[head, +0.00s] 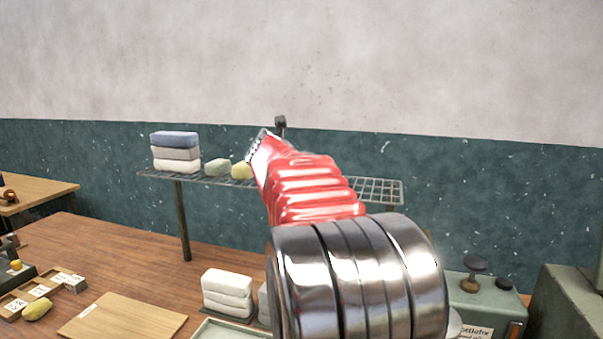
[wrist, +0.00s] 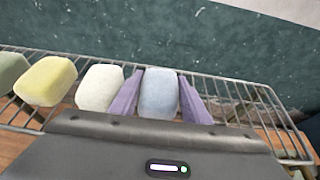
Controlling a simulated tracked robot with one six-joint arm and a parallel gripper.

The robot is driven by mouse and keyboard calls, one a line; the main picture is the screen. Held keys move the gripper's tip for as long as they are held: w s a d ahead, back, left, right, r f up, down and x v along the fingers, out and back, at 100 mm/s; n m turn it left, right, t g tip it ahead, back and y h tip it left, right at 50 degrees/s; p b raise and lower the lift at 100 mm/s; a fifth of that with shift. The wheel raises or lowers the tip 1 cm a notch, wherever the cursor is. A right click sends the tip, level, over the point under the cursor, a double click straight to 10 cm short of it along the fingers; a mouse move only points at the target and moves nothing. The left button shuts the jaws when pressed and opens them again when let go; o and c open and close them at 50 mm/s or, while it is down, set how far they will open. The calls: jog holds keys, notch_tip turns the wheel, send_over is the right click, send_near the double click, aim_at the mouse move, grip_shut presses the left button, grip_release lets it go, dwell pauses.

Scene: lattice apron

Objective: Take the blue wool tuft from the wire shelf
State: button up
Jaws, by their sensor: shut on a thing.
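The blue wool tuft (wrist: 158,97) is a pale blue rounded block in the wrist view. My gripper (wrist: 161,84) has its two purple fingers on either side of it and is shut on it. The wire shelf (wrist: 245,95) shows beneath and around the tuft; I cannot tell whether the tuft still touches the wires. The shelf (head: 380,190) also shows in the head view, along the dark green wall. There my red arm hides the tuft and the fingers.
A white tuft (wrist: 99,88) sits close beside my left finger, then a yellow tuft (wrist: 47,81) and a green tuft (wrist: 11,72). Folded towels (head: 175,152) are stacked at the shelf's left end. The shelf right of my gripper is bare. A wooden table (head: 110,250) lies below.

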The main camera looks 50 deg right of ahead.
notch_tip(320, 180, up, 9)
dwell(0.4)
jog(key=shift+s, duration=0.15)
dwell(0.5)
